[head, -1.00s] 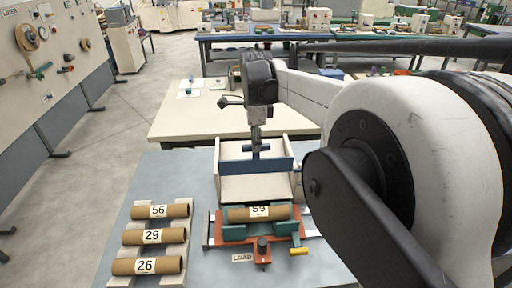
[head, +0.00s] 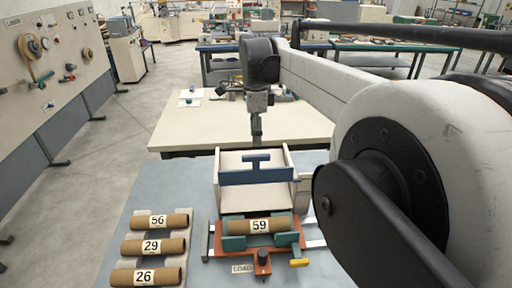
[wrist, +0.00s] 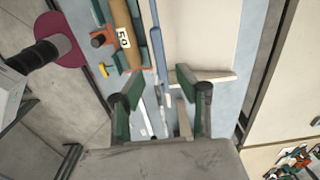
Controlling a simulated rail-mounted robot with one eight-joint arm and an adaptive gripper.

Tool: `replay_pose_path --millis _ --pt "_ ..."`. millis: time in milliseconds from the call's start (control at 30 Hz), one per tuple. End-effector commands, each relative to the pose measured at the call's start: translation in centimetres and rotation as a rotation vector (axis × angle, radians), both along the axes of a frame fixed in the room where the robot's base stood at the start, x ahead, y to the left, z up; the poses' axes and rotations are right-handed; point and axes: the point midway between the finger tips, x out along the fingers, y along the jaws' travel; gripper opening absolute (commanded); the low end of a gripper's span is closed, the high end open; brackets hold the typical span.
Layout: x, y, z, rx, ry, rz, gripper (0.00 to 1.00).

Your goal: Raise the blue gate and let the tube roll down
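The blue gate (head: 256,175), with a T-shaped handle on top, stands across the front of a cream chute. The tube marked 59 (head: 242,226) lies in the green-and-orange loading cradle (head: 292,240) in front of the gate, and it also shows in the wrist view (wrist: 122,20). My gripper (head: 257,142) is above and behind the gate handle and looks clear of it. In the wrist view my gripper (wrist: 160,95) has its two fingers spread with nothing gripped between them. The gate's blue edge (wrist: 159,50) shows just beyond the fingertips.
Three tubes marked 56 (head: 178,220), 29 and 26 lie on a rack at the left of the grey table. A LOAD label (head: 242,268) and a yellow lever (head: 299,263) sit at the cradle's front. A cream table (head: 190,135) stands behind.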

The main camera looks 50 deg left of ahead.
Motion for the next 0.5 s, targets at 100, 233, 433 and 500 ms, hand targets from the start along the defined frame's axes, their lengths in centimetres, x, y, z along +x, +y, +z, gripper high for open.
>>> replay_pose_path --millis 100,233,433,500 --pt "0.0 0.0 2.3 0.000 0.000 0.000 0.33" --pt "0.0 0.0 4.0 0.000 0.000 0.000 0.33" --pt "0.0 0.0 5.2 0.000 0.000 0.000 0.33" --pt "0.0 0.0 5.3 0.000 0.000 0.000 0.33"
